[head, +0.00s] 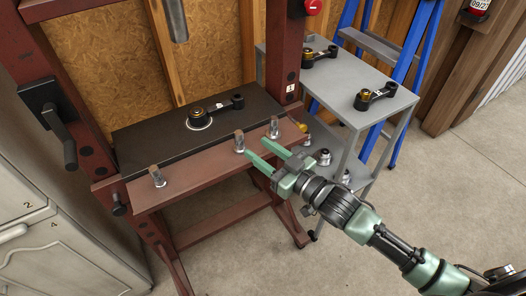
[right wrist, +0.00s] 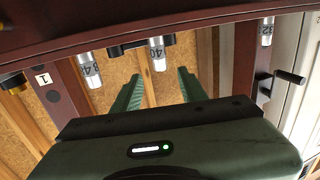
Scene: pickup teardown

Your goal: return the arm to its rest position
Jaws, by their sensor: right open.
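My right arm reaches in from the lower right in the head view. Its green gripper (head: 256,149) is open, with its two fingers apart at the front edge of the red press's ledge (head: 200,178). Nothing shows between the fingers. The right wrist view shows both fingers (right wrist: 160,88) spread, with wood panel visible between them. The fingertips are close to a silver cylinder (head: 239,142) marked 40, which also shows in the right wrist view (right wrist: 157,52); whether they touch it I cannot tell. My left gripper is out of view.
More silver cylinders stand on the ledge, at left (head: 158,178) and right (head: 274,128). A grey cart (head: 335,85) holds two similar rods. The floor at right is clear.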

